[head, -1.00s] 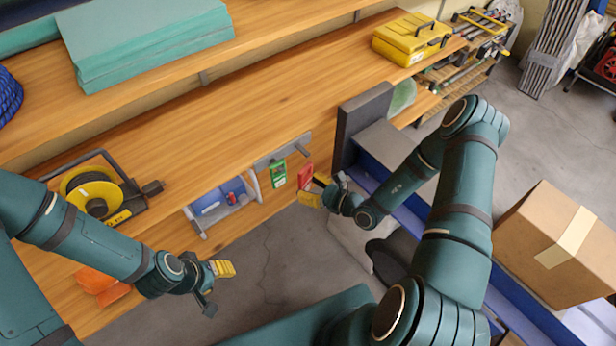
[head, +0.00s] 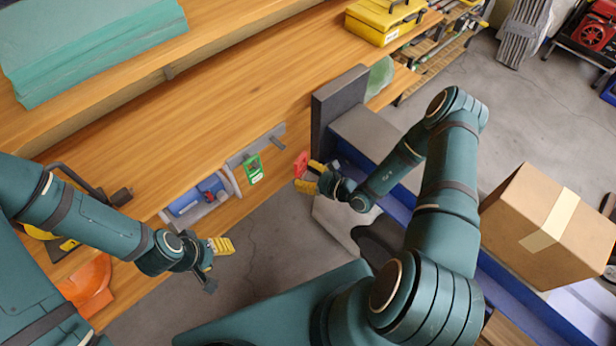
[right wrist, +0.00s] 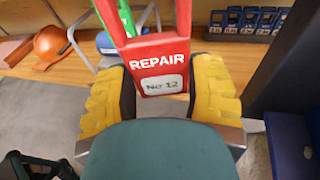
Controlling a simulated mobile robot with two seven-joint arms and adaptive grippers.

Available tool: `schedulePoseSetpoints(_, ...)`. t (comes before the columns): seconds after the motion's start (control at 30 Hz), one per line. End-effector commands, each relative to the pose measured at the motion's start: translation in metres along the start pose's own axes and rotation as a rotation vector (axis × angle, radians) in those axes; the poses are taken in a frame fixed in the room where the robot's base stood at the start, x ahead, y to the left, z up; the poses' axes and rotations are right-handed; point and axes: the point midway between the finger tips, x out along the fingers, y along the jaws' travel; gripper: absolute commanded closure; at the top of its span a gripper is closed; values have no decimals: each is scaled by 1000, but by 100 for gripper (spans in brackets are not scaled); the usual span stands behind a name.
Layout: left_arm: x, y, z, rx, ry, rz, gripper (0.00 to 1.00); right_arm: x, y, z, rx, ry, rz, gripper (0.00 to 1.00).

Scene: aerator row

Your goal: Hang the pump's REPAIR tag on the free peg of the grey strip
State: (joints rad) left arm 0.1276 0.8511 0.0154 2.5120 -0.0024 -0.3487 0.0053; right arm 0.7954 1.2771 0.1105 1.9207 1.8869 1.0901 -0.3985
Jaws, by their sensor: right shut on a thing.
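The red REPAIR tag (head: 301,163), marked No 12, is between the yellow fingers of my right gripper (head: 311,177), which is shut on it. In the right wrist view the tag (right wrist: 160,68) faces me, its upper loop cut by the top edge. The grey strip (head: 243,155) is on the bench front, left of the held tag and apart from it. A green tag (head: 254,170) hangs at its left part. A bare peg (head: 278,144) sticks out near its right end. My left gripper (head: 217,250) is away to the lower left, its finger gap unclear.
A dark upright panel (head: 333,105) stands close to the right of the held tag. An orange object (head: 88,285) lies at lower left. Open floor (head: 262,232) lies below the strip.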

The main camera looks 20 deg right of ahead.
Motion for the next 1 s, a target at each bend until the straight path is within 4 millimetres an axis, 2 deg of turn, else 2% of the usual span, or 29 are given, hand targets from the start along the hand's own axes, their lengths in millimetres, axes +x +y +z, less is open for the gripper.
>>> schedulePoseSetpoints(1.0, 20, -7, -2, 2, 10, 0, 53, 53, -15, 9, 0, -1, -1, 73)
